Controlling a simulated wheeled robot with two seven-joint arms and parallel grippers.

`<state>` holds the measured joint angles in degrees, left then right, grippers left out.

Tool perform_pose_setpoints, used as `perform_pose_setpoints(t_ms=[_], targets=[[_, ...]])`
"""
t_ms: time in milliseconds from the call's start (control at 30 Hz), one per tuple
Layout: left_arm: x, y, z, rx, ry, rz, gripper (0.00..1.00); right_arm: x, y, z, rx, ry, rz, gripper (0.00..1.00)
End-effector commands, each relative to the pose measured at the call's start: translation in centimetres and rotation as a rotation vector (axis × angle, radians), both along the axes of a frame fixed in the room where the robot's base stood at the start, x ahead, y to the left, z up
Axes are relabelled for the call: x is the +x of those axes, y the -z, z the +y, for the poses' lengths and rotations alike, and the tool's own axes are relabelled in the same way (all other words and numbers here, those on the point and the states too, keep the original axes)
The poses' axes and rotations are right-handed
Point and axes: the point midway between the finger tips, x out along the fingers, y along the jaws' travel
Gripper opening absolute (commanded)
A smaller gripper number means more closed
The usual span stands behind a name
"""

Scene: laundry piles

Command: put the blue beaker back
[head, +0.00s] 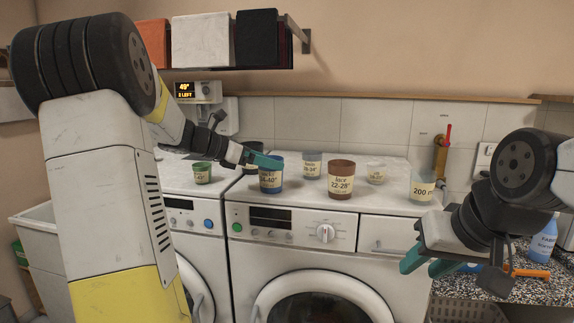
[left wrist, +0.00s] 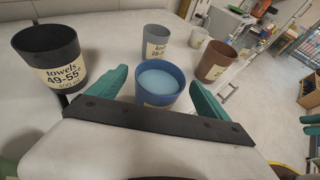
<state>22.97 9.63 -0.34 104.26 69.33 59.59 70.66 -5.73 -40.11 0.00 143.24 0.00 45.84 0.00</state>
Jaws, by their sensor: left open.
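The blue beaker (head: 270,181) stands upright on top of the right-hand washing machine (head: 385,203), with a label whose readable part ends in 40°. In the left wrist view the blue beaker (left wrist: 158,97) holds pale blue liquid. My left gripper (head: 263,160) is open, with its teal fingers on either side of the beaker; I cannot tell whether they touch it. My right gripper (head: 428,262) is open and empty in front of the machine, at the right.
A brown beaker (head: 341,180), a grey beaker (head: 311,166), a small pale beaker (head: 376,173) and a clear measuring beaker (head: 422,188) stand to the right. A green beaker (head: 202,174) stands left. A black towels beaker (left wrist: 47,55) is close to my left finger.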

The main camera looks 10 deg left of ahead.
Motion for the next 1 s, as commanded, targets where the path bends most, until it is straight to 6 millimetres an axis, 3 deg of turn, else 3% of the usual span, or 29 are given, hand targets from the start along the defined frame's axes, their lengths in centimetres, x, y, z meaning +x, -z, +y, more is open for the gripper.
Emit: perform_pose_setpoints(t_ms=[200, 367, 467, 567, 667, 800, 900, 1000], targets=[[-2.8, -1.7, 3.1, 0.002, -0.002, -0.001, 0.89, 0.0, 0.0, 0.0, 0.0, 0.0, 0.0, 0.36], [-3.9, -2.4, 4.2, 0.001, 0.0, 0.0, 0.89, 0.0, 0.0, 0.0, 0.0, 0.0, 0.0, 0.36], [-4.8, -2.5, 3.7, 0.036, 0.025, -0.012, 0.89, 0.0, 0.0, 0.0, 0.0, 0.0, 0.0, 0.36], [-7.2, -2.2, 1.1, 0.177, 0.123, -0.064, 0.89, 0.0, 0.0, 0.0, 0.0, 0.0, 0.0, 0.36], [-11.6, -1.1, -2.7, 0.435, 0.315, -0.174, 0.89, 0.0, 0.0, 0.0, 0.0, 0.0, 0.0, 0.36], [-20.0, 1.9, -6.8, 0.912, 0.714, -0.432, 0.89, 0.0, 0.0, 0.0, 0.0, 0.0, 0.0, 0.36], [-24.8, 4.0, -7.4, 1.226, 1.005, -0.637, 0.89, 0.0, 0.0, 0.0, 0.0, 0.0, 0.0, 0.36], [-28.0, 5.6, -7.2, 1.477, 1.251, -0.816, 0.89, 0.0, 0.0, 0.0, 0.0, 0.0, 0.0, 0.36]])
